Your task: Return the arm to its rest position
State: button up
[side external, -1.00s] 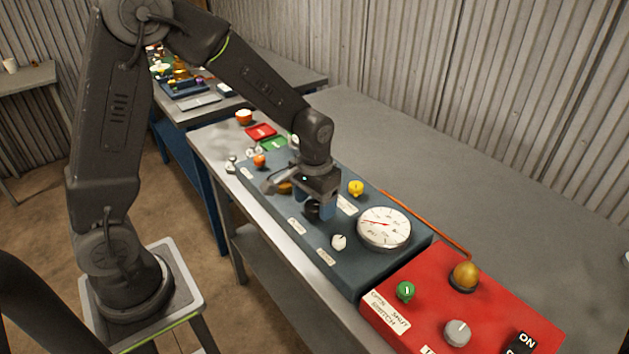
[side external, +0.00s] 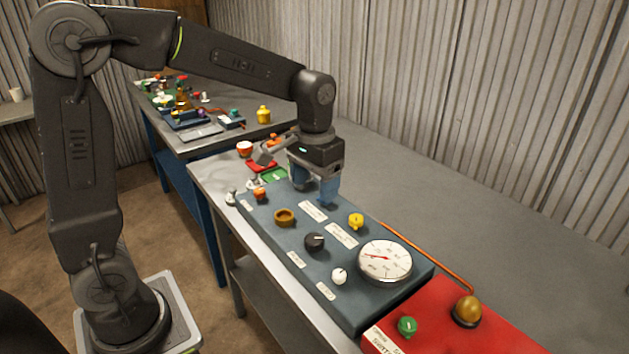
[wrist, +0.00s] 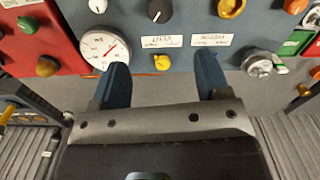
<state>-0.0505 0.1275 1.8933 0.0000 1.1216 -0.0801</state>
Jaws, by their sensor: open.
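My gripper (side external: 314,184) hangs open and empty above the far side of the blue-grey panel (side external: 262,232) in the side view. In the wrist view its two blue fingers (wrist: 163,72) are spread apart, with the yellow knob (wrist: 162,62) seen between them. No finger appears to touch a control. The arm is bent at the elbow, with its forearm reaching out over the bench.
The panel carries a black knob (side external: 314,242), a white knob (side external: 339,276), a brown ring-shaped knob (side external: 284,217) and a round gauge (side external: 384,262). A red panel (side external: 455,335) adjoins it. The grey bench behind (side external: 480,215) is clear.

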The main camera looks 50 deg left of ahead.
jog(key=shift+s+r, duration=0.1)
jog(key=s+d+r+t, duration=0.1)
jog(key=s+r+t, duration=0.1)
jog(key=s, duration=0.6)
jog(key=s+d+r+m+t, duration=0.1)
jog(key=s+r+t, duration=0.1)
jog(key=s, duration=0.6)
jog(key=shift+s+t, duration=0.3)
jog(key=shift+t, duration=0.5)
jog(key=shift+w+a+r, duration=0.1)
jog(key=shift+r, duration=0.05)
jog(key=n+g, duration=0.5)
jog(key=g, duration=0.1)
send_over(314, 238)
notch_tip(314, 238, down, 4)
jog(key=f, duration=0.1)
notch_tip(314, 238, down, 14)
jog(key=shift+r, duration=0.25)
